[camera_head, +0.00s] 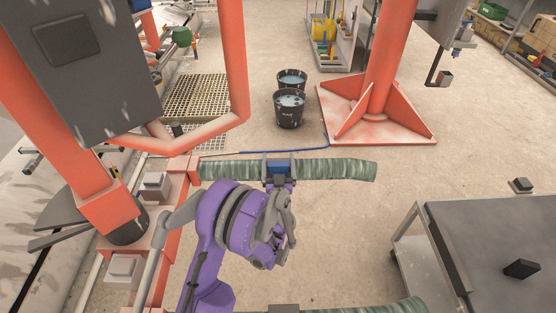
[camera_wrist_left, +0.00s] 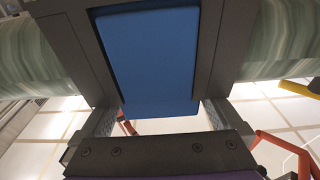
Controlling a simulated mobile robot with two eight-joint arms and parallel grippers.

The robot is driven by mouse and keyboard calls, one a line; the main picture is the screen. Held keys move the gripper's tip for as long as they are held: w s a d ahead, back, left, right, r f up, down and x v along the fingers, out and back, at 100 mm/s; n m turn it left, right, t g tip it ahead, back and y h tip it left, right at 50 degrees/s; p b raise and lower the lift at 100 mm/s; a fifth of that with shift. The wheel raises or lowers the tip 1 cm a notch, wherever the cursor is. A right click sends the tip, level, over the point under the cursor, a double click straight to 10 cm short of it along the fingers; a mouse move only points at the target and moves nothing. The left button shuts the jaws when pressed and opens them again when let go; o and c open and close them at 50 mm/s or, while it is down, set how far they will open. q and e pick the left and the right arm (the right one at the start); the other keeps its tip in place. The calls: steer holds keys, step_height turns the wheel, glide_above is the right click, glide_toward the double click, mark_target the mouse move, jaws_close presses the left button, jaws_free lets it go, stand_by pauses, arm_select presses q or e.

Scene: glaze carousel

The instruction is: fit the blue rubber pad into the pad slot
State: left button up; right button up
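The blue rubber pad (camera_head: 278,168) is at the middle of a green banded bar in the head view. In the left wrist view the pad (camera_wrist_left: 152,58) lies inside a dark frame, the pad slot (camera_wrist_left: 75,45), with dark gaps along its top and left sides. Its near end sticks out of the frame toward my gripper. My left gripper (camera_wrist_left: 160,115) has one finger at each side of that end. Whether the fingers press on the pad is unclear. In the head view my left gripper (camera_head: 281,184) is just in front of the pad. My right gripper is not in view.
The green bar (camera_head: 335,169) runs out from an orange frame (camera_head: 177,190). A second green bar (camera_head: 385,309) shows at the bottom edge. A dark-topped table (camera_head: 490,235) with a black block (camera_head: 522,268) stands at right. Two buckets (camera_head: 289,108) stand beyond on the floor.

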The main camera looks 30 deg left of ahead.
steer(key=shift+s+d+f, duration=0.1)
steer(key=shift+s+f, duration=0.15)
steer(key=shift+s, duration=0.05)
